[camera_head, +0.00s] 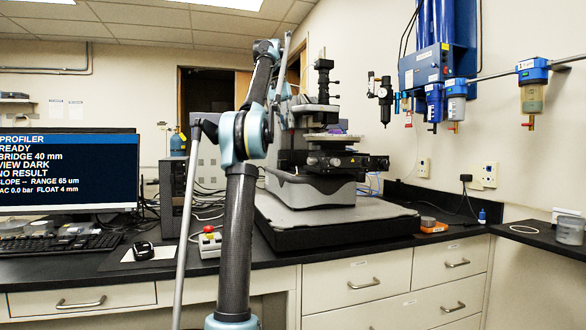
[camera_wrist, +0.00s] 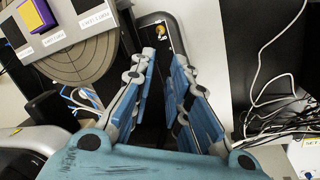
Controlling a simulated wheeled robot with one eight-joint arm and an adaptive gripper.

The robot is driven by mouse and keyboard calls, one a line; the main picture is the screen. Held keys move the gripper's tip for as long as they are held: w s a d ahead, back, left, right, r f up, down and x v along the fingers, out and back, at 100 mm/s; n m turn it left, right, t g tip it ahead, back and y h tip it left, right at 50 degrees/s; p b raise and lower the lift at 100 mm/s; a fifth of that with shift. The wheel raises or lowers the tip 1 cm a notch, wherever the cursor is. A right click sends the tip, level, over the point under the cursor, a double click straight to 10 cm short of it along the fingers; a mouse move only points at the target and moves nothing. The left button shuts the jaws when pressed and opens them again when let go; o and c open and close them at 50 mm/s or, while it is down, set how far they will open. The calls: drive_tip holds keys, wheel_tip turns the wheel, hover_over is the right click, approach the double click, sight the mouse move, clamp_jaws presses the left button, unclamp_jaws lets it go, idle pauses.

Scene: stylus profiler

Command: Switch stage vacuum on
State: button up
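A small brass-coloured fitting, which looks like a toggle switch (camera_wrist: 158,31), sits on a dark upright panel (camera_wrist: 176,29) in the wrist view, just beyond my fingertips. Its lever position is too small to tell. My gripper (camera_wrist: 165,60) is open and empty, with its two blue-padded fingers apart and pointing toward the panel. In the head view my arm hides the gripper near the profiler (camera_head: 322,190). The monitor (camera_head: 68,170) shows "READY" and a line reading "AC 0.0 bar", its first letter cut off. The round stage (camera_wrist: 75,55) lies left of my fingers.
A yellow and purple block (camera_wrist: 36,14) sits on a labelled plate by the stage. White cables (camera_wrist: 262,95) hang right of my gripper.

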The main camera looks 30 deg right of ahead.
sight(297, 169)
drive_tip(key=x, duration=1.6)
drive_tip(key=shift+s+d+f, duration=0.1)
drive_tip(key=shift+s+f, duration=0.05)
drive_tip(key=shift+f, duration=0.2)
clamp_jaws()
